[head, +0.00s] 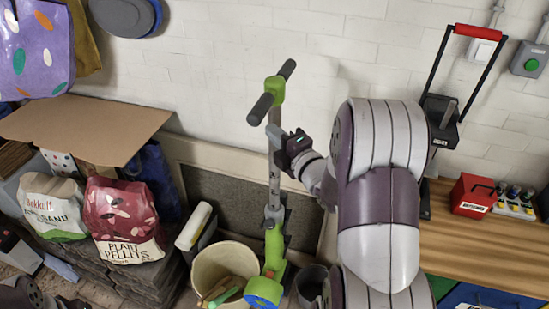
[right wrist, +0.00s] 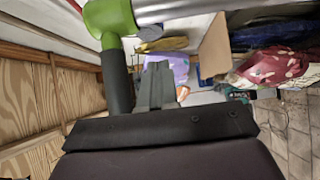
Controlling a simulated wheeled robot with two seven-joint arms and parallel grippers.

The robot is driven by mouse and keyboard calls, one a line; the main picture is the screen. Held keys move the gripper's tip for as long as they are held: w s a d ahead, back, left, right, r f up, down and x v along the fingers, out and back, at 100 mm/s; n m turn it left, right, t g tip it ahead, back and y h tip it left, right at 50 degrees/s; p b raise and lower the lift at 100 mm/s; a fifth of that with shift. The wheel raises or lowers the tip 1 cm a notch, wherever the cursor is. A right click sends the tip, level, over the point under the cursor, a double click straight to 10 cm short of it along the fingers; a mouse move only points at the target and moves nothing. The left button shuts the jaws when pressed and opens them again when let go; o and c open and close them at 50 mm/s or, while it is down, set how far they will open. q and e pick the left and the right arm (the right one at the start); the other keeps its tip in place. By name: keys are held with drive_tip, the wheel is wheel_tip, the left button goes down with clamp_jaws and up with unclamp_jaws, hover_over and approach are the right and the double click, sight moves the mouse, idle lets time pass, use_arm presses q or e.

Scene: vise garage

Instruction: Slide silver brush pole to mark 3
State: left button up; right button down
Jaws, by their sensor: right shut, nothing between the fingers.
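The silver brush pole (head: 273,170) stands upright against the wall in the head view. It has a green joint (head: 274,90) and a dark crossbar handle (head: 260,109) at its top, and a green lower body (head: 274,245). In the right wrist view the pole (right wrist: 180,10), green joint (right wrist: 108,17) and dark handle (right wrist: 116,82) show close up. My right gripper (head: 288,150) is beside the upper pole, on its right. Its fingers (right wrist: 155,85) are shut with nothing between them. I cannot make out mark 3. My left gripper is not visible.
A cream bucket (head: 222,262) stands left of the pole's base. Bags of pellets (head: 125,222) and sand (head: 52,207) sit further left. A wooden bench (head: 470,245) with a red box (head: 472,195) is at right.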

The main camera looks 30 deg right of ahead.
drive_tip(key=s, duration=0.6)
drive_tip(key=shift+s, duration=0.25)
drive_tip(key=shift+d+f, duration=0.1)
drive_tip(key=s+d+f+m+g+h+b, duration=0.1)
drive_tip(key=s+f+m+g+h, duration=0.1)
drive_tip(key=s+f+m+g, duration=0.4)
drive_tip(key=s+d+f+m+g+h+b, duration=0.1)
drive_tip(key=s+f+m+g+b, duration=0.1)
drive_tip(key=f+m+g, duration=0.65)
drive_tip(key=s+a+f+m+g+y+b, duration=0.1)
drive_tip(key=a+f+m+b, duration=0.1)
drive_tip(key=a, duration=0.6)
drive_tip(key=s+a+f+m+g+y+b, duration=0.1)
drive_tip(key=s+a+f, duration=0.1)
drive_tip(key=a, duration=0.6)
drive_tip(key=shift+m+b, duration=0.35)
